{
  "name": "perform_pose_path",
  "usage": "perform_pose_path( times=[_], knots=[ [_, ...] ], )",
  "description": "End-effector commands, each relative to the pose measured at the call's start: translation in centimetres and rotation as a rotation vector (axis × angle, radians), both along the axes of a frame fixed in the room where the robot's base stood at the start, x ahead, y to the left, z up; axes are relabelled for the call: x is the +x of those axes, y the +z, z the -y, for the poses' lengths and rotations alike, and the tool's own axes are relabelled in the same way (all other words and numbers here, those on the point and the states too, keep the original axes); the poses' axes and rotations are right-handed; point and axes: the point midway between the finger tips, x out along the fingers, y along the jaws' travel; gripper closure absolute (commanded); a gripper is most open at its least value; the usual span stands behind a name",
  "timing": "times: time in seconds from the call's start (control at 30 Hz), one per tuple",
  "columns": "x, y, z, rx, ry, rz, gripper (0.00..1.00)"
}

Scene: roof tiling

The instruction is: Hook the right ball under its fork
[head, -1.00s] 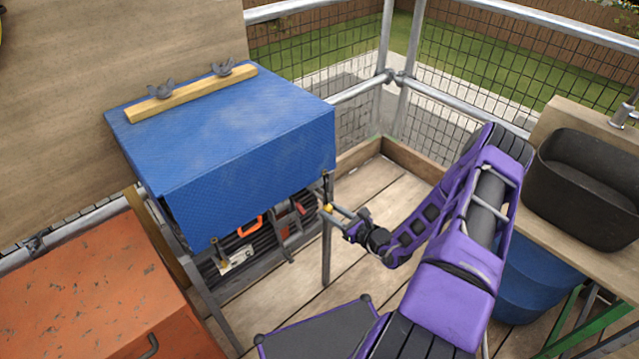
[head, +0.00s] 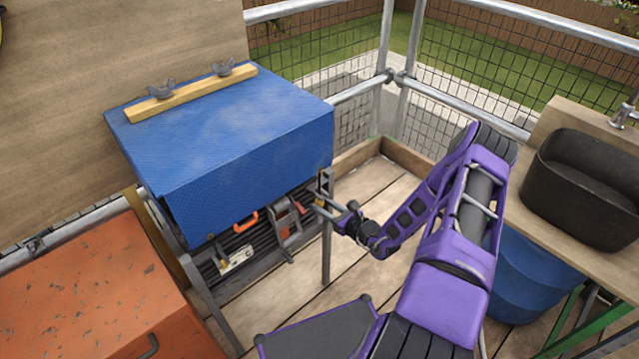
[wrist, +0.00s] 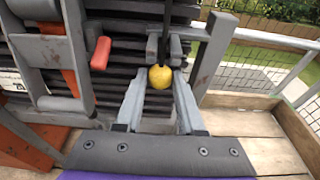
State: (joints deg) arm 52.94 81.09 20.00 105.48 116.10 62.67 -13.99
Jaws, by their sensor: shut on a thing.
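A yellow ball (wrist: 160,77) hangs on a black cord (wrist: 164,35), in the middle of the wrist view. My gripper (wrist: 160,88) is shut on the ball, with one grey finger on each side. A grey fork (wrist: 178,47) shows just above the ball, and the cord passes between its prongs. Whether the ball touches the fork's underside, I cannot tell. In the head view my gripper (head: 318,200) is at the right front leg of the stand, below the corner of the blue cover (head: 240,150). The ball is too small to make out clearly there.
Dark tiles (wrist: 125,60) are stacked behind the fork. A grey clamp with a red-orange handle (wrist: 101,53) stands left of my gripper. A grey upright post (wrist: 211,55) is close on the right. An orange chest (head: 90,290) stands at the left; plank floor is open at right.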

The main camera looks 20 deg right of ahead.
Motion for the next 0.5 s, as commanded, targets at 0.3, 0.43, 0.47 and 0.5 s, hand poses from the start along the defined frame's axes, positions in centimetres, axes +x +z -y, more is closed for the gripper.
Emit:
perform_pose_path(
  times=[0.3,0.43,0.47,0.5],
  knots=[
    [-0.1,0.4,0.0,0.0,0.0,-0.004,0.93],
    [-0.1,1.2,0.0,-0.001,0.0,-0.004,0.93],
    [-0.1,1.4,0.0,-0.001,0.0,-0.004,0.93],
    [-0.1,1.6,0.0,-0.001,0.0,-0.004,0.93]
  ],
)
